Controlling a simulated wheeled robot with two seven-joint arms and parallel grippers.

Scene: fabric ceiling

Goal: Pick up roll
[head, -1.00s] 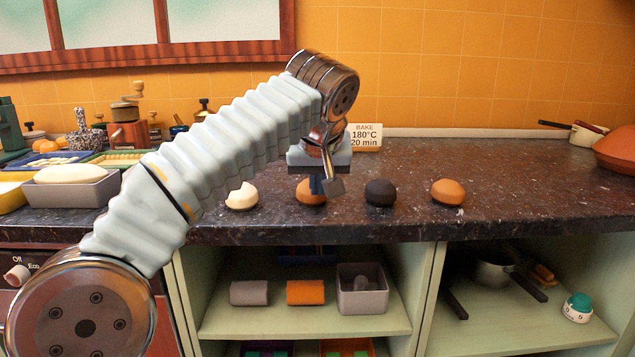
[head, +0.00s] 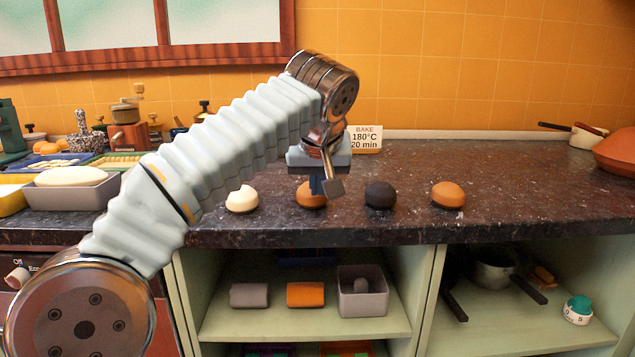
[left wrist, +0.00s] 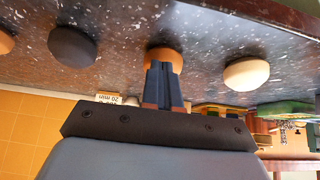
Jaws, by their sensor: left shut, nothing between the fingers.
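Several rolls stand in a row along the front of the dark speckled counter (head: 540,200): a cream roll (head: 242,199), a brown roll (head: 308,198), a black roll (head: 380,194) and an orange-brown roll (head: 448,194). My left gripper (head: 317,187) is shut and empty, pointing down at the brown roll and partly covering it. In the left wrist view its blue fingers (left wrist: 164,86) are together in front of the brown roll (left wrist: 164,54), with the black roll (left wrist: 73,46) and cream roll (left wrist: 246,73) to either side. I cannot tell whether the fingertips touch the roll. My right gripper is out of view.
A grey tray (head: 45,195) holding a pale loaf (head: 70,176) stands at the left. A "BAKE 180°C 20 min" card (head: 365,139) stands behind the rolls. The counter right of the rolls is mostly clear. Open shelves below hold a grey box (head: 362,303) and a pot (head: 495,275).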

